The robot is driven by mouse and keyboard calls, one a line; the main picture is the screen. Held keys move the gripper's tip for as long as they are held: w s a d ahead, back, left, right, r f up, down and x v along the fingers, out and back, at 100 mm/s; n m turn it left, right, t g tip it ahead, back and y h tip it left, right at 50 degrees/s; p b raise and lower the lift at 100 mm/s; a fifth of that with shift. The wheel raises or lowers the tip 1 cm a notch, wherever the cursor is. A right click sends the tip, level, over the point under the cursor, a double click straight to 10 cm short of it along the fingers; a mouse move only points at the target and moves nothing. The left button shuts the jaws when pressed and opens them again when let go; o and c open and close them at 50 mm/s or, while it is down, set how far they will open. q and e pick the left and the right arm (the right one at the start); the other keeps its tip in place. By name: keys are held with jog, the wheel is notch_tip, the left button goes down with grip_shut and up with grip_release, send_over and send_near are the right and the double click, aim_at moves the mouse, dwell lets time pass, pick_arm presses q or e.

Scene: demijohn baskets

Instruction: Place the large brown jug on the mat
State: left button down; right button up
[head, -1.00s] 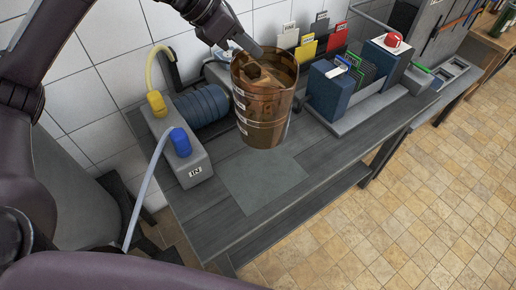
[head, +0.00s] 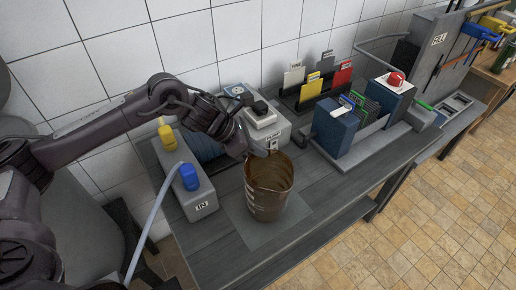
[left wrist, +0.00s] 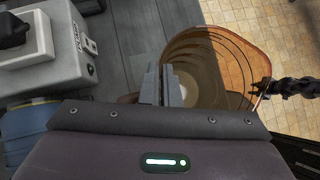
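The large brown jug (head: 268,195) is see-through, open at the top and upright. In the head view its base appears within the outline of the grey mat (head: 262,238); I cannot tell whether it touches. My left gripper (head: 262,152) is at the jug's back rim, its fingers close together across the wall. In the left wrist view the fingers (left wrist: 166,84) overlap the left side of the jug (left wrist: 208,60), whose ringed inside shows. The finger tips are partly hard to make out.
A grey block (head: 190,190) with yellow and blue fittings stands left of the mat. A pale boxed unit (head: 263,125) is behind the jug. A blue box (head: 335,130) stands to the right. The bench front (head: 290,240) is clear. A dark jointed part (left wrist: 285,88) is beside the jug.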

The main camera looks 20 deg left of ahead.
pick_arm(q)
jog(key=shift+w+f, duration=0.1)
jog(key=shift+f, duration=0.3)
jog(key=c, duration=2.1)
grip_release()
jog(key=shift+f, duration=0.15)
jog(key=o, duration=0.4)
